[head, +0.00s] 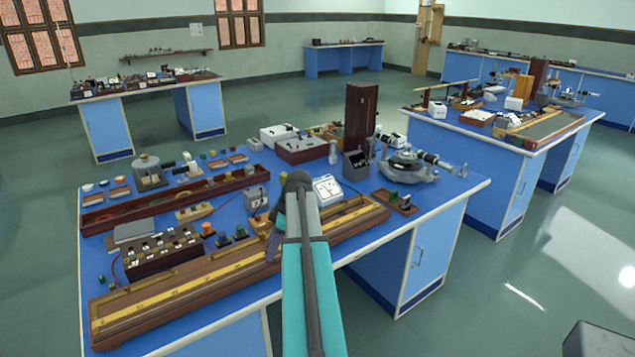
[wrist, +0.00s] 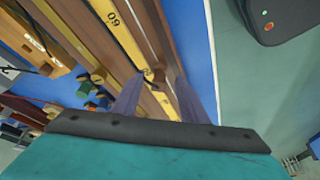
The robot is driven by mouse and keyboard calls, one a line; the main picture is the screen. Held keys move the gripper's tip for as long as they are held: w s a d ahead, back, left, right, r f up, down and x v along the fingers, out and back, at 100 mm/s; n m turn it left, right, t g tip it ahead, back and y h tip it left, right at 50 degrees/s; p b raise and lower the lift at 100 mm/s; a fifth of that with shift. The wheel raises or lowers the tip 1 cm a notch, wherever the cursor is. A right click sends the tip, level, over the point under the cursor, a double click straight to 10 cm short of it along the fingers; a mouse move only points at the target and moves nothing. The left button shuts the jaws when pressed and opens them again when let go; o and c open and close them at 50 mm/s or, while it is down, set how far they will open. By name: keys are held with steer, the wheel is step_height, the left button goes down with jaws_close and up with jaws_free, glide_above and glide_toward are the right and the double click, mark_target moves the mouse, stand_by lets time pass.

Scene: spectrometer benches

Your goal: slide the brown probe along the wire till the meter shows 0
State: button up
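A long wooden wire board (head: 140,318) with a yellow scale lies along the front of the near blue bench. In the wrist view the scale (wrist: 115,25) shows the number 60. A small dark brown piece, perhaps the probe (wrist: 149,74), sits at the scale's edge by my fingertips; its shape is hard to tell. My gripper (wrist: 160,84) is over the board, its two grey-purple fingers apart with board and scale showing between them. My gripper (head: 273,243) hides part of the board in the head view. A white-faced meter (head: 327,188) stands behind the board; its reading is too small to tell.
A resistance box (head: 160,255) and several small coloured pieces stand behind the board's left half. A long brown tray (head: 150,208), a tall dark wooden box (head: 360,118) and a spectrometer (head: 408,166) stand farther back. Open floor lies in front of the bench.

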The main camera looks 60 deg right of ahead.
steer(key=b+v, duration=0.1)
steer(key=v, duration=1)
steer(key=shift+r+b, duration=0.25)
steer(key=shift+b, duration=0.15)
